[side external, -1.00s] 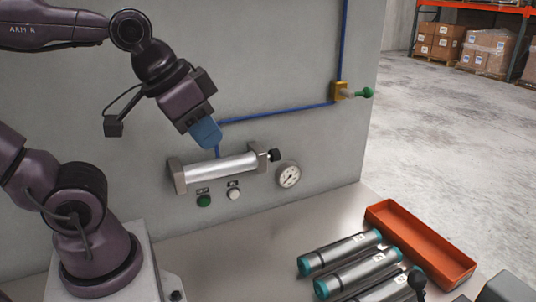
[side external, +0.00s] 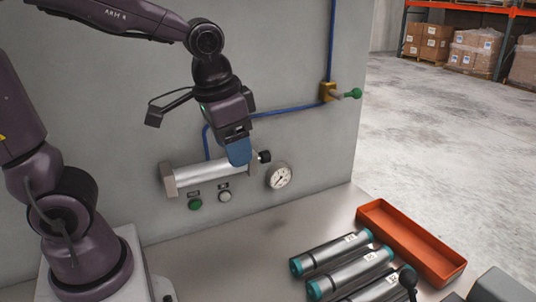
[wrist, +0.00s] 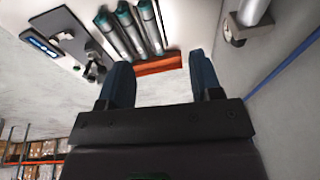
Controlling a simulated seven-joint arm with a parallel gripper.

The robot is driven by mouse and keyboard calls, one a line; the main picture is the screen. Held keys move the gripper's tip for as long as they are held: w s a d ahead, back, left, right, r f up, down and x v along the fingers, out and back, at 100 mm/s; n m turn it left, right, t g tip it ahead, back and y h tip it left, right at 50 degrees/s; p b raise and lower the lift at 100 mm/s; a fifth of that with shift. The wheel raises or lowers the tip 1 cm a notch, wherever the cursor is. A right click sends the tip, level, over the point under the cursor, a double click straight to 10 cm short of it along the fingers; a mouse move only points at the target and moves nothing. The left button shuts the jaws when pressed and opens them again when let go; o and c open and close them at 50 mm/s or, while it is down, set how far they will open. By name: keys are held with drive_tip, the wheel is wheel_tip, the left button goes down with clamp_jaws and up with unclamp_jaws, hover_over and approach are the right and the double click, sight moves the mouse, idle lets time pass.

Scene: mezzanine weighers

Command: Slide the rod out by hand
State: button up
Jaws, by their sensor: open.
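A silver cylinder (side external: 202,172) is fixed level on the grey wall panel between two end blocks. Its short rod ends in a black knob (side external: 264,156) at the right end. In the wrist view the cylinder's end (wrist: 251,10) and knob (wrist: 236,42) show at the top right. My gripper (side external: 239,153) has blue fingers and hangs fingers-down in front of the cylinder's right end, just left of the knob, hiding part of that end. In the wrist view my gripper (wrist: 160,85) has its fingers spread with nothing between them, and the knob lies outside them.
A yellow valve with a green handle (side external: 352,93) joins the blue air line (side external: 292,110). A gauge (side external: 278,177), a green button (side external: 195,204) and a white button (side external: 225,196) sit by the cylinder. Spare cylinders (side external: 348,270) and an orange tray (side external: 436,266) lie on the bench.

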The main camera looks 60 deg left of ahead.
drive_tip(key=w+a+f+g+y, duration=0.1)
drive_tip(key=w+a+f+y, duration=0.15)
drive_tip(key=w, duration=0.25)
drive_tip(key=w+a+f+g+y, duration=0.1)
drive_tip(key=w+a+f, duration=0.15)
drive_tip(key=w, duration=0.35)
drive_tip(key=y, duration=0.3)
approach(269, 153)
drive_tip(key=shift+n+h, duration=0.25)
drive_tip(key=shift+n, duration=0.05)
drive_tip(key=x, duration=1)
drive_tip(key=shift+a, duration=0.3)
